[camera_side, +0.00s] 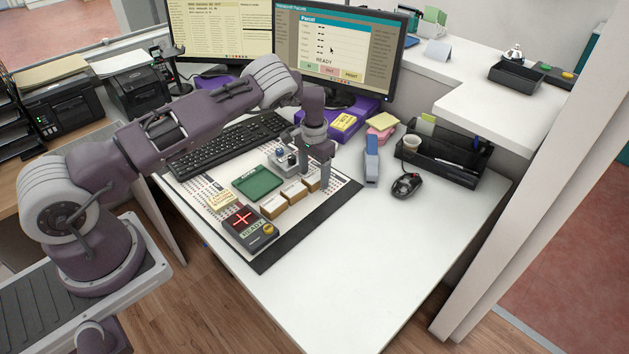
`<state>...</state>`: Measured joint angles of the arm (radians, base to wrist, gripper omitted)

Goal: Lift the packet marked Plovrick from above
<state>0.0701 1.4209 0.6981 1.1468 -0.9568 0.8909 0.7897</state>
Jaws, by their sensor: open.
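Several small brown packets with white labels stand in a row on the mat (292,236). The near packet (272,207) is beside the device with the red cross, the middle packet (293,193) is behind it, and the far packet (312,184) is at my gripper. The print on the labels is too small to read, so I cannot tell which is marked Plovrick. My gripper (315,177) points down with its fingers apart, low over the far end of the row. The far packet shows between or just behind the fingers; contact cannot be told and part of it is hidden.
A green tray (258,184) and a dark device (248,229) with a lit red cross lie beside the packets. A keyboard (225,143) is behind. A blue stapler (371,160), mouse (407,185) and black organiser (445,157) stand right. The front white desk is clear.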

